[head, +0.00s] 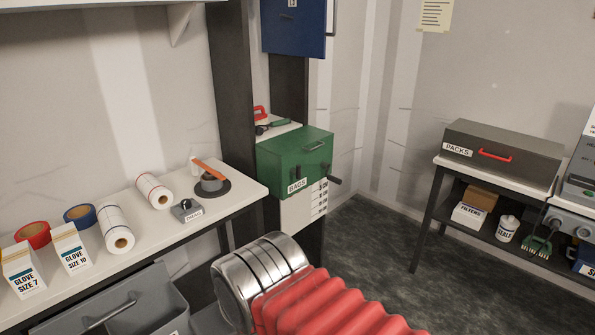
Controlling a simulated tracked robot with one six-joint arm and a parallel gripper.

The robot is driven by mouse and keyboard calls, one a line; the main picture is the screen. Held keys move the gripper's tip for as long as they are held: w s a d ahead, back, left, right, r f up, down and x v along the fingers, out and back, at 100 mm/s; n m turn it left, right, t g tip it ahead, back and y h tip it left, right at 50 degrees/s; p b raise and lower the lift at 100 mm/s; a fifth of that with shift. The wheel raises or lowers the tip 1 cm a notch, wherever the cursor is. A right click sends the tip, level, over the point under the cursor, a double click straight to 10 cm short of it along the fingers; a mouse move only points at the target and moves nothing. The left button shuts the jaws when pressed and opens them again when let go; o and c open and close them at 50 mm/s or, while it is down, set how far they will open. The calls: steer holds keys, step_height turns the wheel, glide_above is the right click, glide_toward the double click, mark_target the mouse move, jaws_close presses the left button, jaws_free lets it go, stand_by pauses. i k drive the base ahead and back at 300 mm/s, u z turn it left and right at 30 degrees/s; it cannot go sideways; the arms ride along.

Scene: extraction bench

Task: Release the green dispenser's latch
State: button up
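The green dispenser (290,152) is a box with a white BAGS label (297,186), mounted by the dark post near the middle of the head view. A small dark handle (315,146) shows on its sloped top. A dark knob or lever (334,180) sticks out at its lower right side. Small dark fittings (322,171) show on its front; I cannot tell which part is the latch or how it is set. My arm's red ribbed sleeve and metal rings fill the lower middle, well in front of the dispenser. My gripper's fingers do not show.
A blue box (293,25) hangs above the green dispenser. A grey PACKS box (500,155) stands on a table at right. The floor (366,235) between is clear.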

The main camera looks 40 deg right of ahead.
mark_target(298, 172)
steer(key=z, duration=0.05)
steer(key=i, duration=1)
steer(key=u, duration=0.05)
